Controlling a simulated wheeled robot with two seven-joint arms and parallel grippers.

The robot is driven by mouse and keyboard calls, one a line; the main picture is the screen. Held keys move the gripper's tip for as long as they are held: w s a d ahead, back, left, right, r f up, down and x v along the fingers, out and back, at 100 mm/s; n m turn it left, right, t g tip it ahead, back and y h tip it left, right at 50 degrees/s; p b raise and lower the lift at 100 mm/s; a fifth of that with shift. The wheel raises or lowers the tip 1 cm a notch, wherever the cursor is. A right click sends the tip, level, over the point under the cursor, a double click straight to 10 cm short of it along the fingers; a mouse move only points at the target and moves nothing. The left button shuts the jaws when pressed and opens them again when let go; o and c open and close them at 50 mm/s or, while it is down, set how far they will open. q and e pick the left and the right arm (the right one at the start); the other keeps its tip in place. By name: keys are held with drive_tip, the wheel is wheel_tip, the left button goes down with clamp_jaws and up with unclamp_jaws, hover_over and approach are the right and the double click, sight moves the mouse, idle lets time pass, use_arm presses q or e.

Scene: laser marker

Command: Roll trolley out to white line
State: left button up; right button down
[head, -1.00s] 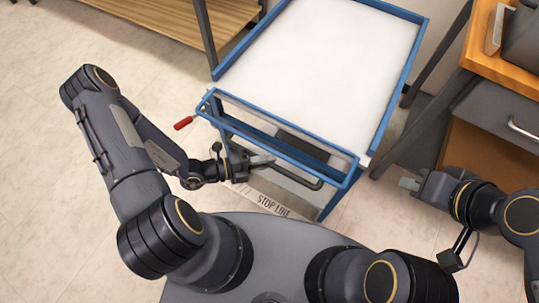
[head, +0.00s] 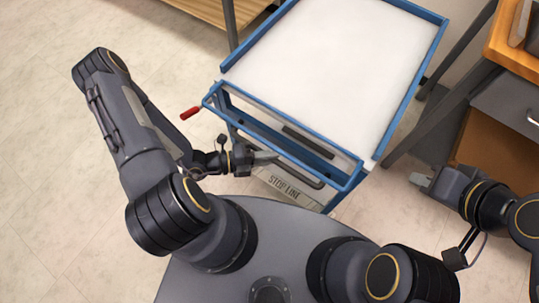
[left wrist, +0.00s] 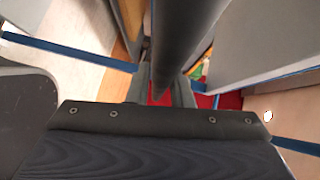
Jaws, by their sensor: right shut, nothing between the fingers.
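The trolley has a blue frame and a white top (head: 335,65), and its near end faces me. A dark handle bar (head: 305,179) runs across that near end. My left gripper (head: 268,158) is at the left part of this bar and appears closed around it. In the left wrist view the dark bar (left wrist: 182,35) runs down between the fingers, which partly hide it. The white line marked STOP LINE (head: 285,188) lies on the floor under the near end, partly covered by the frame and handle. My right gripper (head: 422,180) is shut and empty, right of the trolley.
A red-handled lever (head: 190,113) sticks out at the trolley's near left corner. A wooden shelf (head: 215,10) stands behind on the left. A wooden-topped bench with a drawer (head: 510,105) is close on the right. The tiled floor at left is clear.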

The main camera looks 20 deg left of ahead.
use_arm(q)
drive_tip(key=o, duration=0.3)
drive_tip(key=shift+o, duration=0.2)
drive_tip(key=shift+a, duration=0.1)
drive_tip(key=v, duration=0.7)
drive_tip(key=shift+s+a, duration=0.2)
drive_tip(key=shift+a, duration=0.1)
